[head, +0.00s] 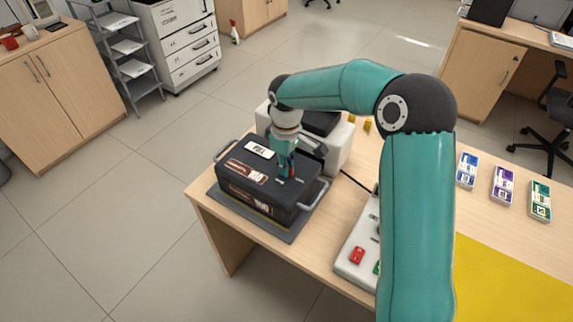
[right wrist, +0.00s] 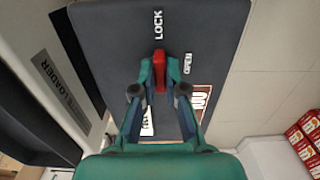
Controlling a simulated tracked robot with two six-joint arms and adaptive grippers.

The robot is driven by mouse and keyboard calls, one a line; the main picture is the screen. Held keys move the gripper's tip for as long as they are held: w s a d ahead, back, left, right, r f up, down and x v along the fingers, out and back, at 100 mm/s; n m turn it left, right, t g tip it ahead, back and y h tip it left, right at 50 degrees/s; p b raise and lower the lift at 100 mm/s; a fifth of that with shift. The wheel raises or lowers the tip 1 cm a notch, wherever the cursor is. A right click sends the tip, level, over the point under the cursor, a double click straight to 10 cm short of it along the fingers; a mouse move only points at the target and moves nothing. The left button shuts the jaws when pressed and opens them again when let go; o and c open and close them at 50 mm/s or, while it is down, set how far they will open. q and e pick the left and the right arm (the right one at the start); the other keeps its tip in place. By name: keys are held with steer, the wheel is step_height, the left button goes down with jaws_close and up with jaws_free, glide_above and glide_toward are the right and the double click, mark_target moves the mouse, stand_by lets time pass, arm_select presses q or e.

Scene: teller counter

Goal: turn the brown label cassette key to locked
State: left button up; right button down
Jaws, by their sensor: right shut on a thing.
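The dark cassette (head: 232,182) with brown labels stands on a dark mat at the counter's left end. Its top also fills much of the right wrist view (right wrist: 110,25). The red key (right wrist: 159,72) sits on that top, its long side lined up with the word LOCK (right wrist: 158,25); the word OPEN (right wrist: 187,64) is to its right. My right gripper (head: 286,170) points down onto the cassette top. My left gripper is not in view.
A light machine (head: 340,150) stands right behind the cassette. A grey panel with coloured buttons (head: 350,262) lies to the right, partly behind my right arm. Banknote bundles (head: 502,186) and a yellow mat (head: 510,285) are farther right. The counter's left edge is close to the cassette.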

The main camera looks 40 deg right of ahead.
steer(key=c, duration=1.2)
jaws_free()
steer(key=shift+r, duration=0.1)
step_height(320, 180, up, 12)
steer(key=shift+f, duration=0.1)
